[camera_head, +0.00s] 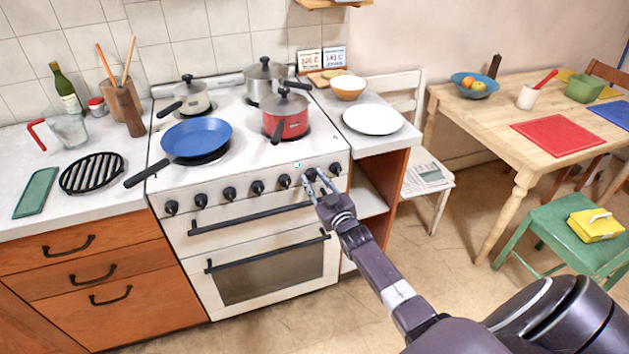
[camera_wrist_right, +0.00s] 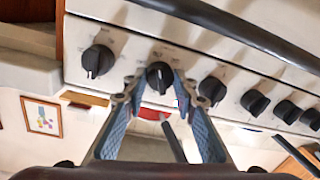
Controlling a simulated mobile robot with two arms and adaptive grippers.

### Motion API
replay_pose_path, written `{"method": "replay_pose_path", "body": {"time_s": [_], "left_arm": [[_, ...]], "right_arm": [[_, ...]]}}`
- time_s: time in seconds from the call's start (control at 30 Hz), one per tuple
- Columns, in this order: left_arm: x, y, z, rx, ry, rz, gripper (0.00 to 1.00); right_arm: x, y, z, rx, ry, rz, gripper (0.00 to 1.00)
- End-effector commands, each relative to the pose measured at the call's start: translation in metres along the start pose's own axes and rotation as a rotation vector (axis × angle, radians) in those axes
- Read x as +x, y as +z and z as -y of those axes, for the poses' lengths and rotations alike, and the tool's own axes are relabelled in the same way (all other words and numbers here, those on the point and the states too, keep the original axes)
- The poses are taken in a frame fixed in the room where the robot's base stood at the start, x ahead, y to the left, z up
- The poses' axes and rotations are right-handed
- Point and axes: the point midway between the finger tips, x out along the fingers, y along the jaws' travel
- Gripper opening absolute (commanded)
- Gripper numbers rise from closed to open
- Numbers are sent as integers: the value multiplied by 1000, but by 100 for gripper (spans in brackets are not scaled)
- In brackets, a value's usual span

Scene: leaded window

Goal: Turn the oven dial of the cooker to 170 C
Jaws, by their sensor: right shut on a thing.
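The white cooker (camera_head: 270,215) has a row of black dials along its front panel. My right gripper (camera_head: 316,178) is at the right part of this row, its fingers around the second dial from the right. In the wrist view, that dial (camera_wrist_right: 160,77) sits between the fingertips of my right gripper (camera_wrist_right: 161,95), its pointer roughly upright in the picture. The rightmost dial shows beside it in the wrist view (camera_wrist_right: 98,60) and in the head view (camera_head: 335,169). The scale marks are too small to read. My left gripper is not in view.
A blue pan (camera_head: 197,136), a red pot (camera_head: 286,116) and other pots stand on the hob. The oven door handle (camera_head: 268,250) runs below the dials. A white plate (camera_head: 373,119) lies on the counter to the right. Two small cards (camera_head: 322,58) stand behind.

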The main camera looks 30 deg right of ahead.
Motion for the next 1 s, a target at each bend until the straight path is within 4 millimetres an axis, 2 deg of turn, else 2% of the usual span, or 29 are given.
{"method": "replay_pose_path", "body": {"time_s": [0.3,0.77,0.8,0.93,1.0], "left_arm": [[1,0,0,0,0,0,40],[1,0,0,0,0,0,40],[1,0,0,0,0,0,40],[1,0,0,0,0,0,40],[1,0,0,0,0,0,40]], "right_arm": [[0,2,0,84,-2,-3,2],[0,2,0,94,-2,-3,2],[0,2,0,94,-2,-3,30],[0,1,0,94,-2,-4,44],[0,1,0,93,-2,-4,44]]}}
